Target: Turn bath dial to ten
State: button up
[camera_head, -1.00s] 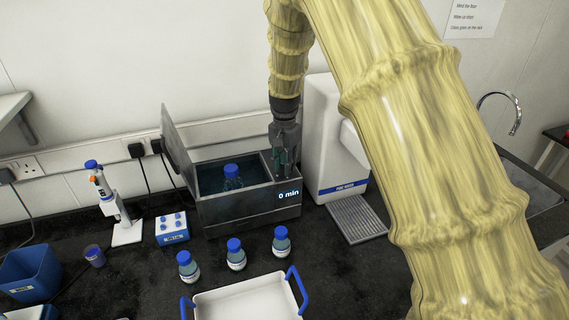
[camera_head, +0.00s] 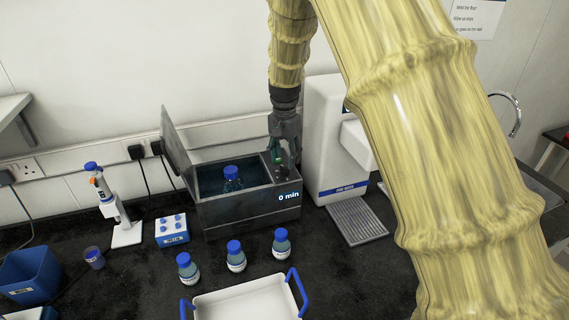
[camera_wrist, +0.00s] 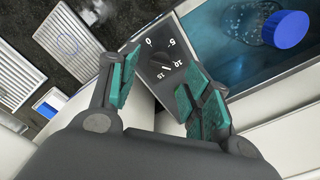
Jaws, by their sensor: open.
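The water bath (camera_head: 250,213) stands open on the bench, with its lid up on the left and a "0 min" display (camera_head: 289,196) on its front. A blue-capped bottle (camera_head: 232,178) stands in the water; its cap (camera_wrist: 286,29) also shows in the wrist view. The dark dial (camera_wrist: 162,67) sits on the bath's grey top panel among the marks 0, 5, 10 and 15. My gripper (camera_head: 284,160) is above this right-hand panel. In the wrist view my gripper (camera_wrist: 160,88) has its green-padded fingers apart, either side of the panel, with nothing between them. The dial's exact setting is hard to read.
A pure-water dispenser (camera_head: 325,140) with a drip tray (camera_head: 357,222) stands close on the right. Several blue-capped bottles (camera_head: 236,256) and a white tray with blue handles (camera_head: 245,302) are in front. A tube rack (camera_head: 172,230) and pipette stand (camera_head: 127,234) are left.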

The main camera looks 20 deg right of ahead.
notch_tip(320, 180, up, 9)
jog(key=shift+f, duration=0.15)
dwell(0.4)
